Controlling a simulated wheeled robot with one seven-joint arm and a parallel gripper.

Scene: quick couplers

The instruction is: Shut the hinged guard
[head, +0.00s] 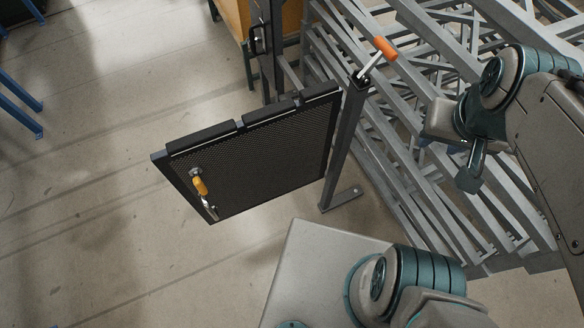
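The hinged guard (265,150) is a dark mesh panel in a black frame. Its right edge is beside a grey upright post (345,145). The panel stands swung out at an angle, away from the other post (272,50), so it is open.
An orange-tipped lever (385,48) tops the near post. Grey metal racking (430,60) fills the space behind and beneath my arm. A black latch fitting (257,40) is on the far post, beside an orange-brown box (235,15). The concrete floor (90,220) to the left is clear.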

